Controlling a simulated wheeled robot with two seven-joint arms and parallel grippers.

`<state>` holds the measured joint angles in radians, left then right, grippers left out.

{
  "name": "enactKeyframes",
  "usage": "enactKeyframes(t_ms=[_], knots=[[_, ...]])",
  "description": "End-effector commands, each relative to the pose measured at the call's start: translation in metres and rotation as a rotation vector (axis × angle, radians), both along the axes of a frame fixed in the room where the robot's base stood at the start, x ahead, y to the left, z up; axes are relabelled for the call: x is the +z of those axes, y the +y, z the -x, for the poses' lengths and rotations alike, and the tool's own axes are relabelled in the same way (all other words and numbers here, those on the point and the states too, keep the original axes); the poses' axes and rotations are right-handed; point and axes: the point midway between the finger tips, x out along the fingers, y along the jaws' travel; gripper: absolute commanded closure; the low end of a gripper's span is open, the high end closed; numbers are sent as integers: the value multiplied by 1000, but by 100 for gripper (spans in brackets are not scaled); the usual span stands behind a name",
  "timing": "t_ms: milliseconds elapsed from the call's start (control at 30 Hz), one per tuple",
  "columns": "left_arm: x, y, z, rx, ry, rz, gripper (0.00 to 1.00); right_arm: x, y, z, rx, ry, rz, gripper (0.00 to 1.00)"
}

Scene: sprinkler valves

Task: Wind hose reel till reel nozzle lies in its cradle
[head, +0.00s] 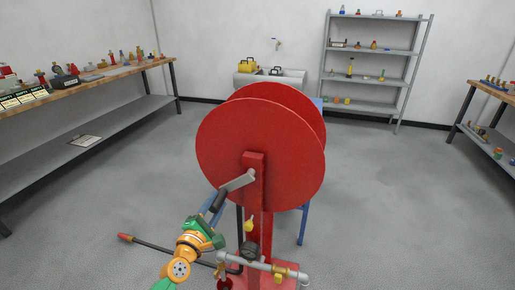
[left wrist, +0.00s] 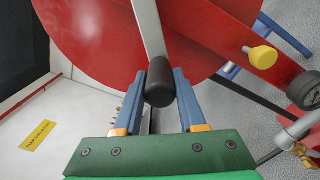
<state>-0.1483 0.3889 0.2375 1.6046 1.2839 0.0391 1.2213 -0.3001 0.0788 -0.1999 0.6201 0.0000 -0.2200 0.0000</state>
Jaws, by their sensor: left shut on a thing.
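The red hose reel (head: 230,145) stands upright on a red post in the middle of the head view. Its grey crank arm (head: 239,182) runs from the hub down to the left and ends in a black handle. My left gripper (head: 214,204) is shut on that handle; in the left wrist view the black handle (left wrist: 159,85) sits between the two blue fingers (left wrist: 167,100). The reel nozzle (head: 125,238), with a red tip, lies low at the left on the end of a black hose (head: 165,248). I cannot make out the cradle. My right gripper is not in view.
A grey pipe with a gauge (head: 250,250) and yellow valve handles (head: 249,225) is close to the post, right of my left arm. A workbench (head: 100,77) stands left, a shelf unit (head: 375,54) behind.

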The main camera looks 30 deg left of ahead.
Motion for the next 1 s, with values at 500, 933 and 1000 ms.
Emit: enactKeyframes(t_ms=[500, 933, 1000], knots=[[19, 11, 3, -1, -1, 1, 100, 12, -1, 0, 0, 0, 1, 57], [41, 18, 4, -1, 0, 0, 100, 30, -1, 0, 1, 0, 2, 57], [40, 18, 4, -1, 0, 0, 100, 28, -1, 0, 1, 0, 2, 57]])
